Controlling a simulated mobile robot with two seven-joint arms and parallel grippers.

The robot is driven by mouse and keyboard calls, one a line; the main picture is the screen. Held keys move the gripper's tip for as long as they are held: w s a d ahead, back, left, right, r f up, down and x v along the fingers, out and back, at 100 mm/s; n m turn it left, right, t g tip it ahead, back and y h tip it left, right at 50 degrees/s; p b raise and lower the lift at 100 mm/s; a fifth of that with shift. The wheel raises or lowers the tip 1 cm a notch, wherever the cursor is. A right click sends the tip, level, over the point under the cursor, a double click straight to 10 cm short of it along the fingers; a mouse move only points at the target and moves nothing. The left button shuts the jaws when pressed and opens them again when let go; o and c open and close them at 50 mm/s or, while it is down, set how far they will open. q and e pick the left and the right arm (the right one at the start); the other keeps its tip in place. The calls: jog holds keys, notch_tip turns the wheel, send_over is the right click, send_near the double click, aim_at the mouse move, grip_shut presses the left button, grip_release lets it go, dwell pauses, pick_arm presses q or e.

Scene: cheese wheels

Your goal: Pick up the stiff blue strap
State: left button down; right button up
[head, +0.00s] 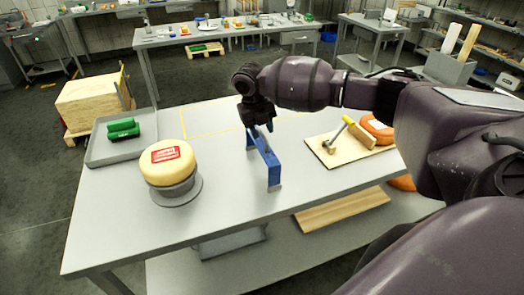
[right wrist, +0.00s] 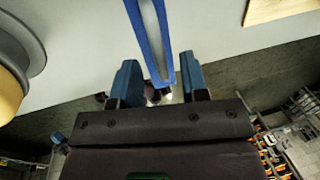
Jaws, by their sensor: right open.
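The stiff blue strap (head: 264,152) stands on the grey table right of the cheese wheel, its long side running toward the front. In the right wrist view the strap (right wrist: 139,36) shows as a narrow blue loop, its near end between the two fingers. My right gripper (head: 259,126) is over the strap's far end. In the right wrist view my right gripper (right wrist: 162,78) has its blue-tipped fingers apart, with a gap on each side of the strap. Whether a finger touches it I cannot tell. My left gripper is not in view.
A pale cheese wheel (head: 166,163) with a red label sits on a round grey stand (head: 187,194). A grey tray (head: 97,151) with a green object (head: 123,129) is at left. A wooden board (head: 325,160) with a tool and an orange wheel (head: 378,129) is at right.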

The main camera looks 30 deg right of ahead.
aim_at(263, 135)
jog(key=shift+s+d+f, duration=0.1)
jog(key=shift+d+f, duration=0.05)
jog(key=shift+f, duration=0.6)
jog(key=shift+s+d+f, duration=0.1)
jog(key=shift+f, duration=0.65)
jog(key=shift+c, duration=0.8)
grip_shut()
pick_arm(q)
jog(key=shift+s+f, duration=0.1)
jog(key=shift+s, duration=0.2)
pick_arm(e)
jog(key=shift+r, duration=0.2)
